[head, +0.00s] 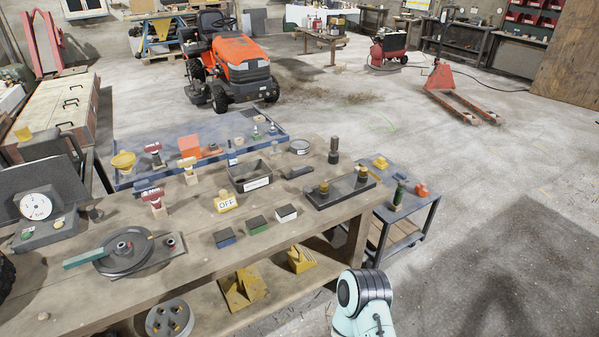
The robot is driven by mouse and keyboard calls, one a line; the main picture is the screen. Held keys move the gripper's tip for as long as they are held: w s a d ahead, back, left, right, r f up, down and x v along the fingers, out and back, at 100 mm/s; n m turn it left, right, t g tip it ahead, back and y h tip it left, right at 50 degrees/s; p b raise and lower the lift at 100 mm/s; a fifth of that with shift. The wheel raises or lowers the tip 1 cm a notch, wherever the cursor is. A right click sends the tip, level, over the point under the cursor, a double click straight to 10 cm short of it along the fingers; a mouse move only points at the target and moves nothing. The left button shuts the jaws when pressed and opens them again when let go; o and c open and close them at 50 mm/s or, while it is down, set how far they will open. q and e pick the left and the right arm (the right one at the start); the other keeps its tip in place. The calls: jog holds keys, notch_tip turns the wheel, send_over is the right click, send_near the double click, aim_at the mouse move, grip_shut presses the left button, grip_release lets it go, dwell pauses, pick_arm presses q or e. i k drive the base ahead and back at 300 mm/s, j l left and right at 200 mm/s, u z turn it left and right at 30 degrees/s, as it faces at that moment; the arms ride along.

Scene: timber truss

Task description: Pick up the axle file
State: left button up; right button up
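I cannot make out with certainty which thing is the axle file. A flat grey disc assembly (130,250) with hubs and a teal bar (85,257) lies at the front left of the wooden workbench (185,215). A dark tray (341,190) with brass-coloured round parts lies at the bench's right end. One of my arms, pale teal and black, shows at the bottom middle, beside the bench. Neither gripper's fingers show.
An open grey bin (249,175), a yellow OFF block (225,201) and several small coloured blocks crowd the bench. A dial gauge (36,206) stands at left. An orange tractor (231,62) and a red pallet jack (456,92) stand behind. The floor at right is clear.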

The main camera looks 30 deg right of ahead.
aim_at(297, 171)
jog(key=k+l+u, duration=0.1)
jog(key=l+u, duration=0.2)
jog(key=l, duration=0.95)
